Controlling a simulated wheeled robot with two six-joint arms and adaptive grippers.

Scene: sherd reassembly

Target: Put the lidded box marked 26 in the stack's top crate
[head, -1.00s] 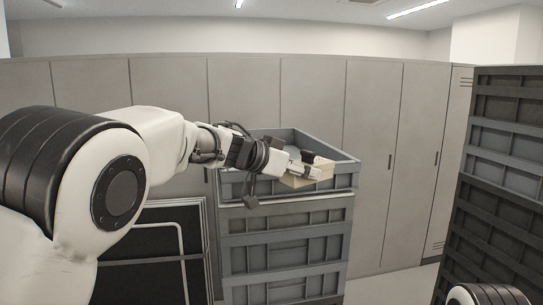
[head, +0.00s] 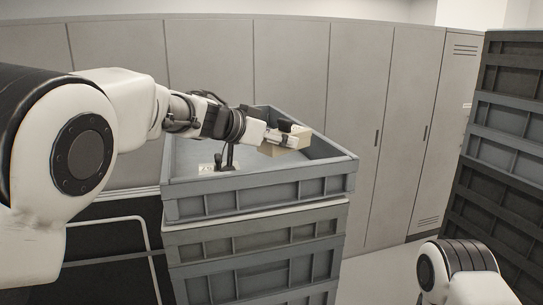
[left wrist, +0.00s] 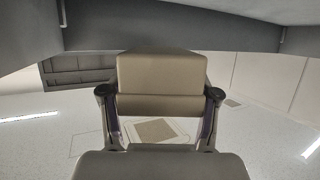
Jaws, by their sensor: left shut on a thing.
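My left gripper (head: 284,134) is shut on a beige lidded box (head: 285,146). It holds the box at the far right part of the stack's top crate (head: 260,202), an open grey crate. I cannot tell whether the box touches the crate. In the left wrist view the box (left wrist: 160,78) sits between the two fingers (left wrist: 160,95), with a line across it below its middle. No number is readable on it. My right gripper is not in view; only part of my right arm shows at the lower right.
More grey crates (head: 255,265) stand under the top one. A small pale card-like patch (head: 207,168) shows inside the top crate at left. A tall dark crate stack (head: 505,160) stands at right. Grey lockers (head: 370,90) line the back. A dark framed panel (head: 110,255) stands at left.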

